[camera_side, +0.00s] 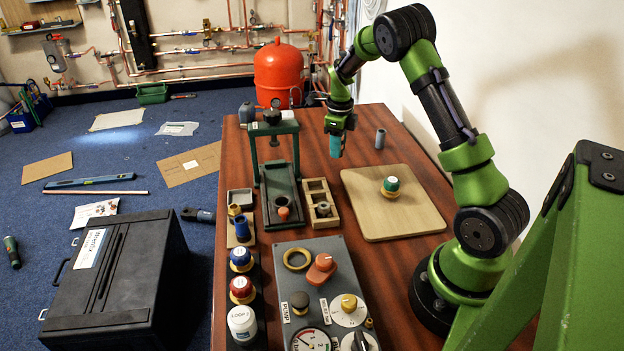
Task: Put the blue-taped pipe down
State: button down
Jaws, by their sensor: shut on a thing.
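My gripper (337,131) points down over the far part of the wooden table. It is shut on the blue-taped pipe (336,147), a short blue-teal cylinder held upright below the fingers. The upper part of the pipe is hidden by the fingers. I cannot tell from this view whether its lower end touches the table or hangs just above it. The pipe is left of a grey pipe (380,138) that stands upright on the table, and beyond the light wooden board (415,215).
A green press (277,185) stands left of my gripper, with a wooden compartment box (331,221) beside it. A green-topped knob (391,186) sits on the board. A grey control panel (281,271) and coloured caps (242,286) are nearer. Bare tabletop (358,152) lies around the held pipe.

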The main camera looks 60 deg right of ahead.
aim_at(334, 163)
jog(key=shift+w+d+f, duration=0.1)
jog(key=shift+w+d, duration=0.35)
jog(key=shift+w, duration=0.3)
jog(key=shift+f, duration=1.75)
jog(key=shift+f, duration=0.1)
jog(key=c, duration=0.9)
grip_release()
jog(key=shift+o, duration=0.2)
